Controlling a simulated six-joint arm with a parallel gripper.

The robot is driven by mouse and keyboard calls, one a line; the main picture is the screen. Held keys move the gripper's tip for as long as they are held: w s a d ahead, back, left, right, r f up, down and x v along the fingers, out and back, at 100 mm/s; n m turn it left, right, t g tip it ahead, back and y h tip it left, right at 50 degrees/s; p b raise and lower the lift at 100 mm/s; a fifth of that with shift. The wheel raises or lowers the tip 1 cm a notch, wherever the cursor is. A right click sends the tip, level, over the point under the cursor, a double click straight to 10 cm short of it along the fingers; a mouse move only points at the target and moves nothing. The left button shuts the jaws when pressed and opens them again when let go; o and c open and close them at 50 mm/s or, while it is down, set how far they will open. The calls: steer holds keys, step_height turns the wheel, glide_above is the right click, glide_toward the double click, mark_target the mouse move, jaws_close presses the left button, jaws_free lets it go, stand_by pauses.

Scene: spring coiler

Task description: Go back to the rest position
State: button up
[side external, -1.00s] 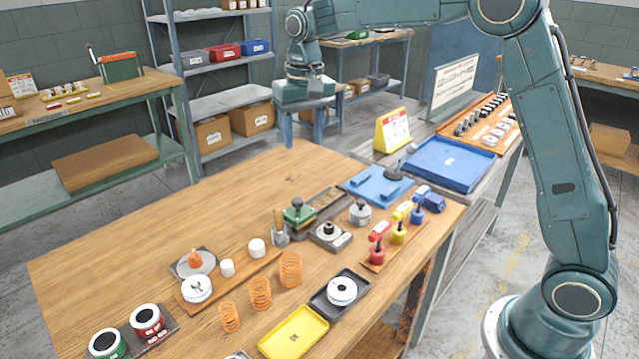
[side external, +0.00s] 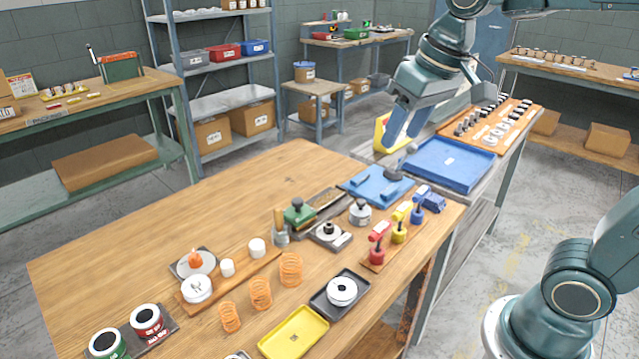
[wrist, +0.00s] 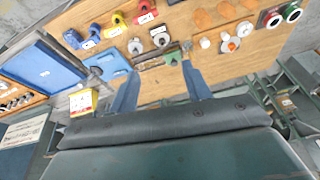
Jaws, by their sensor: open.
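My gripper (side external: 405,125) is in the air above the far right part of the workbench, pointing down, near the blue tray and the yellow sign. Its two blue fingers are spread apart and nothing is between them. In the wrist view my gripper (wrist: 163,88) also shows open and empty, with the bench behind it. The wooden workbench (side external: 150,235) carries the coiler (side external: 300,212) with its green block, several orange springs (side external: 260,293), a yellow tray (side external: 293,332) and a black tray (side external: 325,306) with a white spool.
The blue tray (side external: 450,165) and a wooden board of dark parts (side external: 490,125) lie at the back right. The yellow sign (side external: 381,130) is partly hidden by my gripper. Red, yellow and blue posts (side external: 398,232) stand at the bench's right edge. The bench's left half is mostly bare.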

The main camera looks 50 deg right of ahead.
steer(key=s+f+n+t, duration=0.1)
steer(key=s+f, duration=0.3)
steer(key=s, duration=0.7)
steer(key=shift+s+d+f+t, duration=0.15)
steer(key=shift+s+f+t, duration=0.15)
steer(key=shift+f+t, duration=0.1)
stand_by(0.9)
